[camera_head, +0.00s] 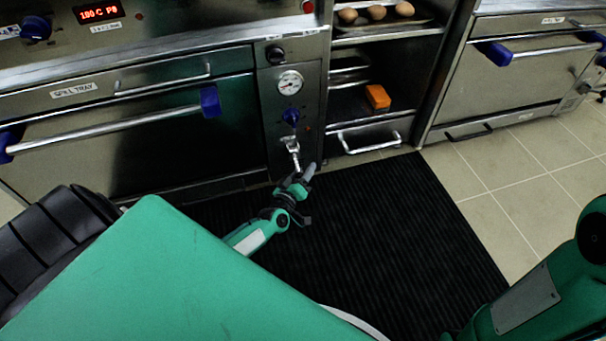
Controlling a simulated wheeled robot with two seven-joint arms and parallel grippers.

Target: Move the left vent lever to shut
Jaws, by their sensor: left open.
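A silver vent lever (294,150) is on the narrow control panel at the right of the left oven. It hangs downward, its lower end leaning slightly right. My left gripper (298,178) is open at the lower end of the lever, with its fingers pointing up toward it. The lever's tip is very close to the fingers; I cannot tell whether they touch. My right arm shows at the lower right, but its gripper is out of view.
Above the lever are a blue knob (290,116) and a round gauge (290,82). The left oven has a long bar handle (110,129). Open shelves hold an orange block (377,97) and eggs (376,12). A black ribbed mat (390,230) covers the floor, clear to the right.

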